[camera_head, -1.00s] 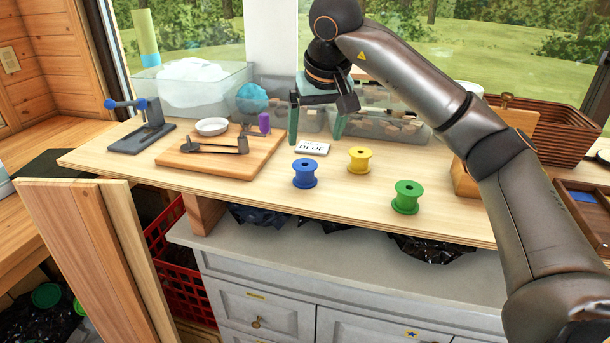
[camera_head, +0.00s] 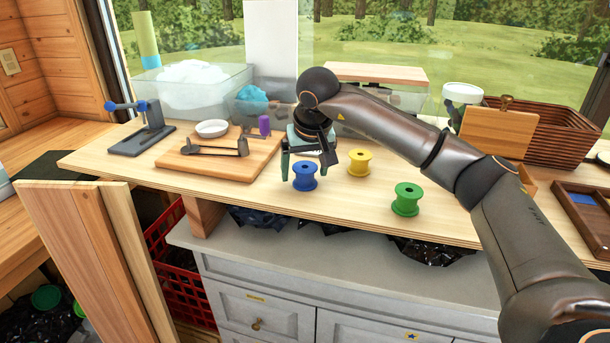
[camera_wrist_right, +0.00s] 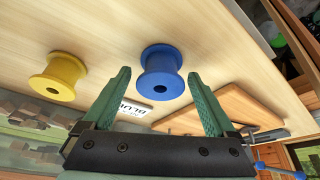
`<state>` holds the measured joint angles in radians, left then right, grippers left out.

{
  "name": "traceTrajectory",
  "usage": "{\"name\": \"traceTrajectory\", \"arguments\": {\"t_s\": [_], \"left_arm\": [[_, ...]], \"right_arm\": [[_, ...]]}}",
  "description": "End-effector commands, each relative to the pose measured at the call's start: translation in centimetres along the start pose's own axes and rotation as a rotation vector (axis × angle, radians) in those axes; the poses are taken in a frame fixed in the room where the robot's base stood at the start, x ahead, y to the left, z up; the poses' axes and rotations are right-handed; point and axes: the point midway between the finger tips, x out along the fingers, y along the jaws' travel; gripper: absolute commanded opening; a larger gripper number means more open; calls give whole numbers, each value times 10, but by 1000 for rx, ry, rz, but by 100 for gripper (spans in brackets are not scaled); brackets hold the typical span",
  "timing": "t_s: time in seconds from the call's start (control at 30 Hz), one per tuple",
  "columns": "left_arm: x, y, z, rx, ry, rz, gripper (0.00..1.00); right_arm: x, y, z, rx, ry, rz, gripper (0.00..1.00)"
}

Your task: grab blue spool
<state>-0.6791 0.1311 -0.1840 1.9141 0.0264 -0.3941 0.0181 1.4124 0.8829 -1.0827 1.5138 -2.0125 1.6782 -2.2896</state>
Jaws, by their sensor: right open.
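The blue spool (camera_head: 305,177) stands upright on the wooden workbench. My right gripper (camera_head: 304,172) is open, with its fingers just behind and above the spool in the head view. In the right wrist view the blue spool (camera_wrist_right: 161,74) lies ahead, centred between the two green fingertips (camera_wrist_right: 158,78) of the open gripper. I cannot tell whether the fingers touch it. A white label reading "BLUE" (camera_wrist_right: 132,108) shows partly behind a finger in the wrist view. My left gripper is not in view.
A yellow spool (camera_head: 359,163) stands close to the right of the blue one, and a green spool (camera_head: 407,199) further right. A wooden board (camera_head: 190,167) with tools lies at left. Bare bench lies in front of the blue spool.

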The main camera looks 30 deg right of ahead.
Motion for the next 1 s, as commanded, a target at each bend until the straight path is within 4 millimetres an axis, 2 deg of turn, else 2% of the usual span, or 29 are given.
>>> {"name": "traceTrajectory", "arguments": {"t_s": [0.07,0.17,0.87,1.0], "left_arm": [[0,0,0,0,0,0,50],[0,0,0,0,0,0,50],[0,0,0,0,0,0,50],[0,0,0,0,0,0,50]], "right_arm": [[0,0,0,-1,0,0,91],[0,0,0,-1,0,-1,81],[-1,0,0,-1,0,-1,2],[-1,0,0,0,0,-1,2]]}}
